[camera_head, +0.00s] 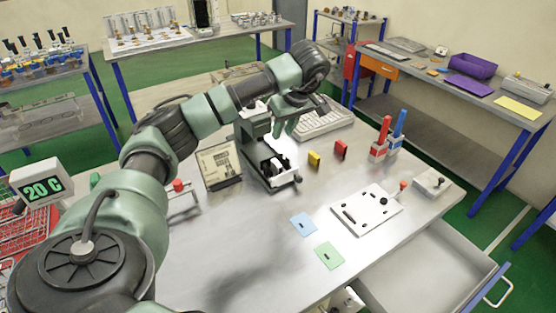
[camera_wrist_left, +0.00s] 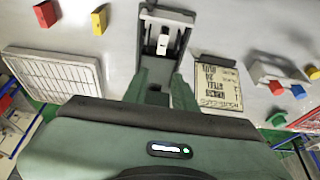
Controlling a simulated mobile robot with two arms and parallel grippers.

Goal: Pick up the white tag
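A small white piece, which looks like the white tag (camera_wrist_left: 162,45), stands in the dark slot of a grey-green machine (camera_wrist_left: 177,17) in the left wrist view. The machine (camera_head: 251,140) also shows in the head view, with white parts in its open front; the tag is hard to make out there. My right gripper is not in view.
Blue (camera_head: 303,225) and green (camera_head: 328,256) cards lie in front. An open drawer (camera_head: 430,275) is at right.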

